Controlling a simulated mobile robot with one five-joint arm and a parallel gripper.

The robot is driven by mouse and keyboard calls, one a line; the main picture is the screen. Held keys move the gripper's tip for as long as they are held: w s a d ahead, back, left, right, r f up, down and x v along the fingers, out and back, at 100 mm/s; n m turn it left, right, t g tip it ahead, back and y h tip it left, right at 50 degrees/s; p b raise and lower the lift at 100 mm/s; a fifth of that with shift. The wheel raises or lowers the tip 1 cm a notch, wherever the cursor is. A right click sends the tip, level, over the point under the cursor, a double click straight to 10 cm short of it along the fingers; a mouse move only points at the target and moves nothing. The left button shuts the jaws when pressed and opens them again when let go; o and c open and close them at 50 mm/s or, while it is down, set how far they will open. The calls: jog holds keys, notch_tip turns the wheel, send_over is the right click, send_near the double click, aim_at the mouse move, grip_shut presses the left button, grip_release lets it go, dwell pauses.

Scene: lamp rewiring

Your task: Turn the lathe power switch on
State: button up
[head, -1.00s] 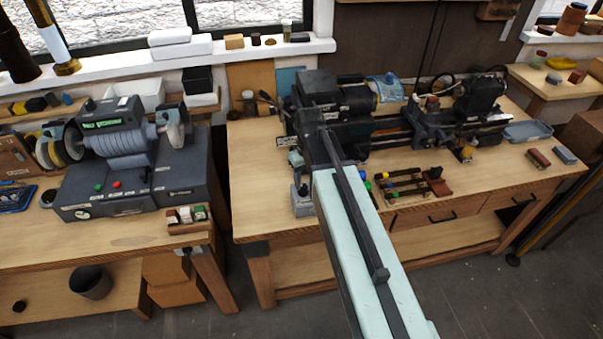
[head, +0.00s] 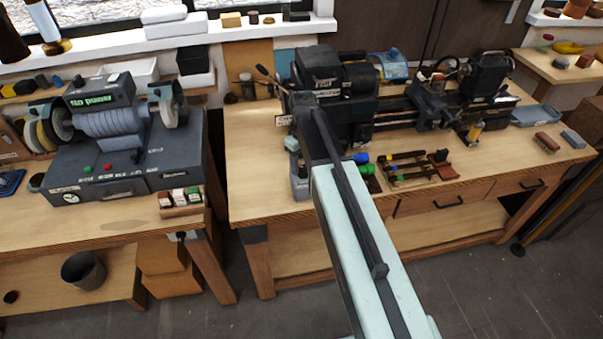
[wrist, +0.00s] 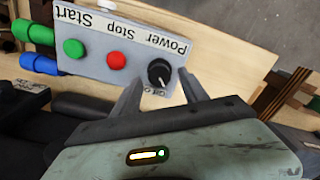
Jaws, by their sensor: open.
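In the wrist view, the grey control panel (wrist: 97,38) appears upside down, with labels reading Power, Stop and Start. Its black round power knob (wrist: 158,72) has a pale pointer mark. An on/off label beside it is partly covered, and I cannot tell which setting the knob is at. My gripper (wrist: 162,77) is open, with one finger on each side of the knob; I cannot tell if they touch it. A red button (wrist: 116,60) and a green button (wrist: 73,48) sit beside the knob. In the head view, the dark lathe (head: 345,95) stands on the bench, and my arm hides the gripper's fingers.
Several colour-handled tools (head: 410,165) lie on the lathe bench (head: 470,172), right of my arm. A grinder (head: 115,145) stands on the left bench, with a small wooden tray (head: 180,200) near its front edge. A grey tray (head: 535,115) lies at the lathe's right.

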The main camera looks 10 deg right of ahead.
jog(key=shift+f, duration=0.3)
jog(key=shift+a, duration=0.1)
grip_shut()
jog(key=m, duration=0.4)
jog(key=shift+d+m, duration=0.2)
jog(key=shift+m, duration=0.2)
jog(key=m, duration=0.4)
jog(key=shift+d+m, duration=0.1)
jog(key=shift+m, duration=0.2)
jog(key=m, duration=0.4)
jog(key=shift+s+d+m, duration=0.1)
jog(key=shift+m, duration=2.1)
